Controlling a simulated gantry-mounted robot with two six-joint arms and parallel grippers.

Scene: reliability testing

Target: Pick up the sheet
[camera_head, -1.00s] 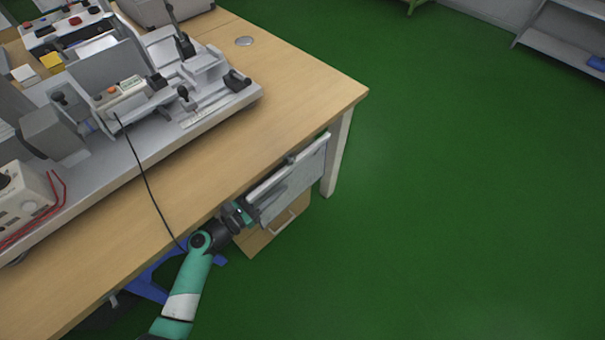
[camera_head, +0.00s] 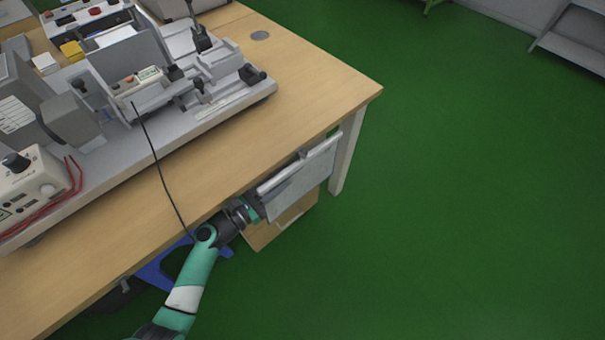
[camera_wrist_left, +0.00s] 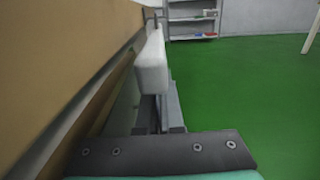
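A pale grey flat panel (camera_head: 305,184), which may be the sheet, stands steeply below the desk's front edge in the head view. A light bar (camera_head: 285,174) runs along its top. My left gripper (camera_head: 259,204) is at the panel's left end, close to or touching it. Its fingertips are hidden or too small to make out there. In the left wrist view, the dark gripper base fills the bottom, with grey finger parts (camera_wrist_left: 168,112) ahead and a pale block (camera_wrist_left: 152,62) above them. Whether the fingers hold anything is unclear. My right gripper is not in view.
A brown drawer box (camera_head: 268,232) and a blue item (camera_head: 155,275) are below. The green floor (camera_head: 470,200) at right is clear.

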